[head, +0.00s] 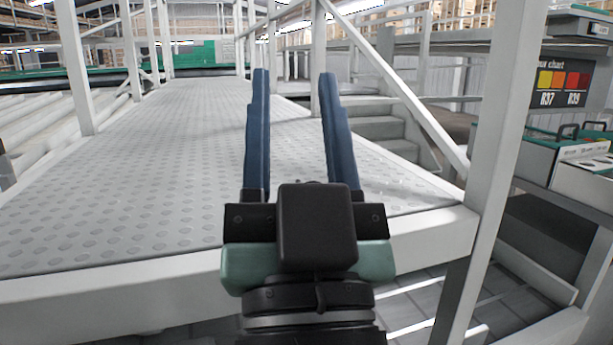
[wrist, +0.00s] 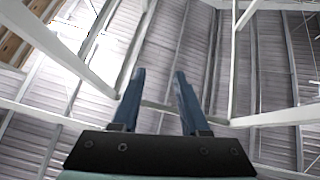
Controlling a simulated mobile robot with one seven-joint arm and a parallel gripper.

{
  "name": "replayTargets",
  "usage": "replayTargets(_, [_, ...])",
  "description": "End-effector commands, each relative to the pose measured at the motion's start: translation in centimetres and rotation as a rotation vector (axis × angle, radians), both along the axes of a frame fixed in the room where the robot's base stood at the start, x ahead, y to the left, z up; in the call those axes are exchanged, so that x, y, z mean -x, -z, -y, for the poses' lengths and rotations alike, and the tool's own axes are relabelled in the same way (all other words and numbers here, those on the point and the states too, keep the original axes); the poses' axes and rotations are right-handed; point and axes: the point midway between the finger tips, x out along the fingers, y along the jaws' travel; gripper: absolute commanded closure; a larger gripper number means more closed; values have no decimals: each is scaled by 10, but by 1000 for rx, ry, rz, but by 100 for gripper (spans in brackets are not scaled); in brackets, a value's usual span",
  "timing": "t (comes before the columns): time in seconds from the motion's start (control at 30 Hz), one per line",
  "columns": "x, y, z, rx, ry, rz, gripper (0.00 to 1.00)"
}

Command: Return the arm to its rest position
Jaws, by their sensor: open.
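My gripper (head: 294,85) stands in the middle of the head view, with its two blue fingers spread apart and pointing up and away. It is open and nothing shows between the fingers. In the head view it appears in front of a raised walkway with a studded metal floor (head: 170,135). In the wrist view my gripper (wrist: 159,73) is also open and empty, and it points up toward the corrugated roof (wrist: 180,40).
White posts and rails (head: 500,120) frame the walkway, with a diagonal rail at right. Steps (head: 375,127) rise behind it. A roller conveyor (head: 40,125) lies at left. A colour chart (head: 565,85) and a bench with crates (head: 585,160) are at right. White beams (wrist: 60,45) cross overhead.

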Motion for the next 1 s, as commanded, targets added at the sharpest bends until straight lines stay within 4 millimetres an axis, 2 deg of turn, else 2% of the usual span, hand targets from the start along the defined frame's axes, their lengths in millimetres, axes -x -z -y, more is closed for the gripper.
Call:
replayTargets(0.03, [10,-22,1,20,37,48,55])
replayTargets(0.2, [35,-77,7,60,150,142,55])
replayTargets(0.47, [32,-137,7,59,143,131,55])
replayTargets(1.0, [32,-300,7,59,140,129,55])
